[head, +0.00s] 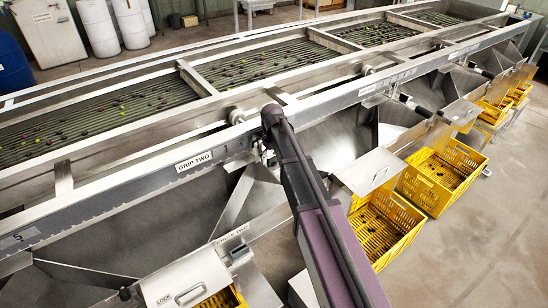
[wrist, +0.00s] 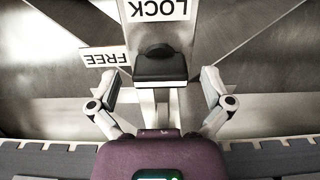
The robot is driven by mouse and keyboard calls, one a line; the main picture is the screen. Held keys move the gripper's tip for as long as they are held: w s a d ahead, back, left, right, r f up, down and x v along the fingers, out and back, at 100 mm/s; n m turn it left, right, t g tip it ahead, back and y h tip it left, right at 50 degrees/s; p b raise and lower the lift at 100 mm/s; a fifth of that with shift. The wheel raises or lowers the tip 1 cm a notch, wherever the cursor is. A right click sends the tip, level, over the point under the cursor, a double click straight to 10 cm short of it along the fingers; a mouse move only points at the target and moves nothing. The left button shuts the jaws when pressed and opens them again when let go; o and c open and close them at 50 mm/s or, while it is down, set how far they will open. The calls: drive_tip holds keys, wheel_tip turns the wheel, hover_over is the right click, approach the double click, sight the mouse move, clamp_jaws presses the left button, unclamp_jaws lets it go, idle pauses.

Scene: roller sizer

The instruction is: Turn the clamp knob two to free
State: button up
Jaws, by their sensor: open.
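In the wrist view, a black clamp knob (wrist: 160,65) sits on a pale bracket between the fingers of my gripper (wrist: 161,76). The gripper is open, with one finger on each side of the knob and a visible gap on both sides. A white LOCK label (wrist: 157,10), upside down, is just above the knob. A white FREE label (wrist: 106,58), also upside down, is to its left. In the head view, a GRIP TWO plate (head: 194,161) is on the long metal rail. My purple arm hides the knob and most of the gripper there.
The roller bed (head: 95,115) with scattered olives lies behind the rail (head: 110,205). Sloping metal chutes (head: 335,135) hang below it. Open floor (head: 480,255) lies at the right.

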drive_tip(key=s+d+m, duration=0.1)
drive_tip(key=s+d, duration=0.2)
drive_tip(key=s, duration=0.1)
drive_tip(key=s+d+m, duration=0.1)
drive_tip(key=s+d, duration=0.2)
drive_tip(key=s, duration=0.1)
drive_tip(key=s+d+r+m+p, duration=0.1)
drive_tip(key=s+d, duration=0.3)
drive_tip(key=s, duration=0.1)
drive_tip(key=shift+m, duration=0.3)
drive_tip(key=s+d+m, duration=0.3)
drive_tip(key=s+d, duration=0.3)
drive_tip(key=s, duration=0.4)
drive_tip(key=shift+s+r+p, duration=0.35)
drive_tip(key=shift+s+r, duration=0.05)
